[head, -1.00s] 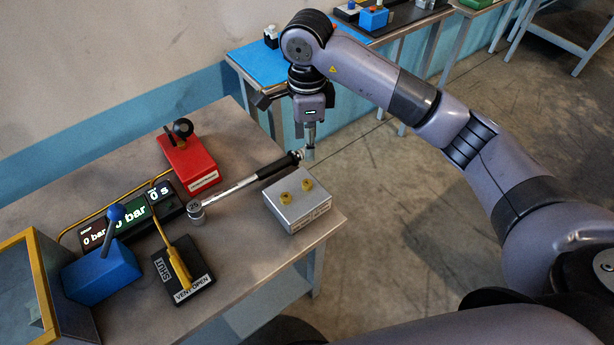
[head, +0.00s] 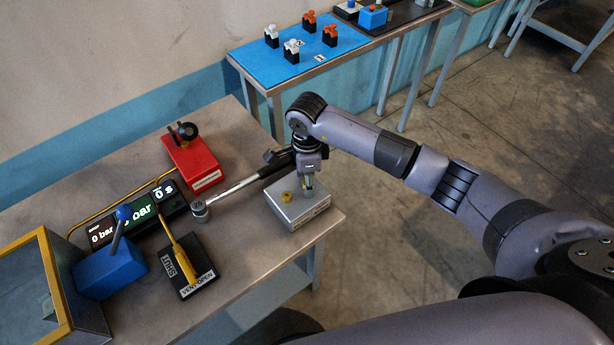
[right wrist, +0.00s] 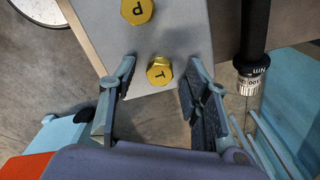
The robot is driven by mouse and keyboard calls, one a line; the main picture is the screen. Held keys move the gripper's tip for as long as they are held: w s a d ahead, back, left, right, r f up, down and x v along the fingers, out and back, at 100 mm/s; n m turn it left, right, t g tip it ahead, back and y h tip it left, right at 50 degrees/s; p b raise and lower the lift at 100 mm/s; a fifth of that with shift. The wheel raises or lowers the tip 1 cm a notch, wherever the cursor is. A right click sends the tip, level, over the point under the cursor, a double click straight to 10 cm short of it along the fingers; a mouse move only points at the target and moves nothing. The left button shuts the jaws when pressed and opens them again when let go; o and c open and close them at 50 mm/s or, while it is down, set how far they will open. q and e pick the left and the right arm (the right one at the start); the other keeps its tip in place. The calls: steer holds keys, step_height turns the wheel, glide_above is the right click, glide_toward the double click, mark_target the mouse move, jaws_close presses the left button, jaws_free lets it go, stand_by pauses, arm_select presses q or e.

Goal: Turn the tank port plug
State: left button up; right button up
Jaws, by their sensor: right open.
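A silver block (head: 297,211) stands near the right edge of the bench and carries two brass hex plugs. The plug marked P (right wrist: 137,10) shows at the top of the right wrist view, and in the head view a brass plug (head: 286,197) shows left of my gripper. The plug marked T (right wrist: 160,73) lies between my right fingers in the right wrist view, with gaps on both sides. My right gripper (head: 309,190) points down over the block, open, and hides this plug in the head view. My left gripper is not in view.
A torque wrench (head: 235,187) lies just behind the block, close to my right gripper. A red block (head: 193,163), a pressure display (head: 140,215), a blue lever block (head: 110,268) and a yellow vent lever (head: 182,257) stand further left. A blue-topped table (head: 262,62) is behind.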

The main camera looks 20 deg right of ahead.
steer(key=shift+c, duration=0.6)
jaws_close()
steer(key=shift+m, duration=0.3)
steer(key=m+b, duration=0.2)
steer(key=m, duration=0.1)
steer(key=shift+w+m, duration=0.1)
steer(key=shift+m, duration=0.2)
steer(key=m+b, duration=0.2)
steer(key=m, duration=0.3)
steer(key=shift+m+b, duration=0.3)
steer(key=shift+b, duration=0.05)
steer(key=m+b, duration=0.1)
steer(key=m, duration=0.3)
steer(key=m+b, duration=0.1)
steer(key=m, duration=0.4)
steer(key=shift+r, duration=0.1)
steer(key=shift+m, duration=0.3)
